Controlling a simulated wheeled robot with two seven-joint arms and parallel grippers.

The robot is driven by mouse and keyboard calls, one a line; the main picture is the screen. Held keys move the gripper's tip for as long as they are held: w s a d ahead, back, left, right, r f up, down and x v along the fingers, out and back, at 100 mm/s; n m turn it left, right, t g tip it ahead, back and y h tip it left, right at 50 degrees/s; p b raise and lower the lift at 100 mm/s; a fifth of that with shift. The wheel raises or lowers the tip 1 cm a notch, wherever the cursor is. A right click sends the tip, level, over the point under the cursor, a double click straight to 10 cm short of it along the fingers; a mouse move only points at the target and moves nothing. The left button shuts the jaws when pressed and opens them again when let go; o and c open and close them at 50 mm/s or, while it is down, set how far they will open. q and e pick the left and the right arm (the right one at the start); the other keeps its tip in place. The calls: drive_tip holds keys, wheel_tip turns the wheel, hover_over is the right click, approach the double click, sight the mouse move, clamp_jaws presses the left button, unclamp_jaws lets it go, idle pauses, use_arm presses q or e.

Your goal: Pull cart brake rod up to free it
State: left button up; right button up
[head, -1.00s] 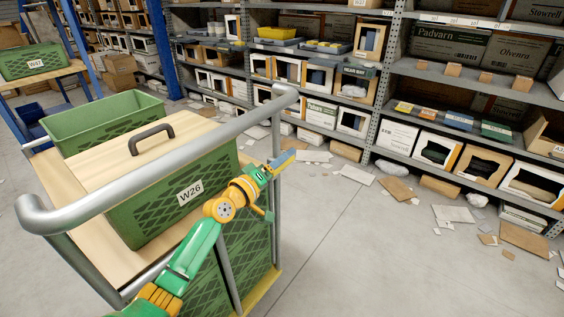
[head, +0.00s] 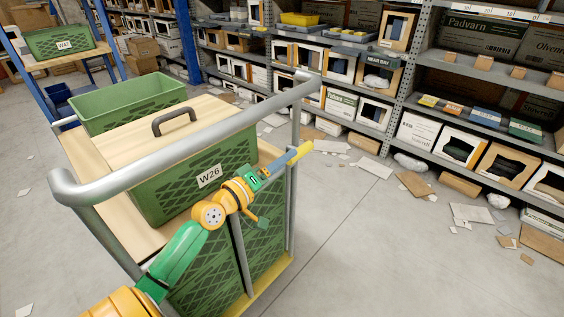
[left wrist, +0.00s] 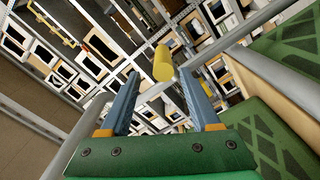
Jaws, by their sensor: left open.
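The cart (head: 172,175) stands at left, with a grey tubular handle bar and a green crate (head: 185,185) labelled W26. In the left wrist view a yellow cylindrical grip (left wrist: 163,62), which looks like the top of the brake rod, lies just past and between the fingertips. In the head view a yellow piece (head: 302,151), apparently the same grip, shows by the cart's right post. My left gripper (head: 283,161) is open, its blue fingers apart in the left wrist view (left wrist: 160,78), with no visible contact. The rod's lower part is hidden. My right gripper is out of view.
The handle bar (head: 215,130) and the right post (head: 293,190) are close beside my left arm. Shelving racks (head: 400,100) with boxes stand behind. Cardboard scraps (head: 415,185) litter the floor near the racks. The floor (head: 380,270) right of the cart is mostly clear.

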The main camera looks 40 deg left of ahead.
use_arm(q)
drive_tip(key=s+d+f+m+g+h, duration=0.1)
drive_tip(key=s+d+f+m+g, duration=0.3)
drive_tip(key=d+f, duration=0.35)
drive_tip(key=s+d+f+m+g+h, duration=0.2)
drive_tip(key=s+d+f+m+g, duration=0.3)
drive_tip(key=f, duration=0.3)
drive_tip(key=s+d+f+m+g+y, duration=0.2)
drive_tip(key=s+f+g, duration=0.1)
drive_tip(key=s, duration=0.5)
drive_tip(key=s+d+f+m+g+y, duration=0.1)
drive_tip(key=s+d+f+g+y, duration=0.15)
drive_tip(key=s, duration=0.45)
wheel_tip(320, 180, down, 15)
drive_tip(key=s+a+g, duration=0.1)
drive_tip(key=s+a+f+g, duration=0.1)
drive_tip(key=s+a+f, duration=0.1)
drive_tip(key=s+f, duration=1)
wheel_tip(320, 180, up, 12)
drive_tip(key=s+p, duration=0.1)
drive_tip(key=p, duration=1.1)
drive_tip(key=shift+s+a+m, duration=0.2)
drive_tip(key=shift+a+m, duration=0.05)
drive_tip(key=shift+m, duration=0.15)
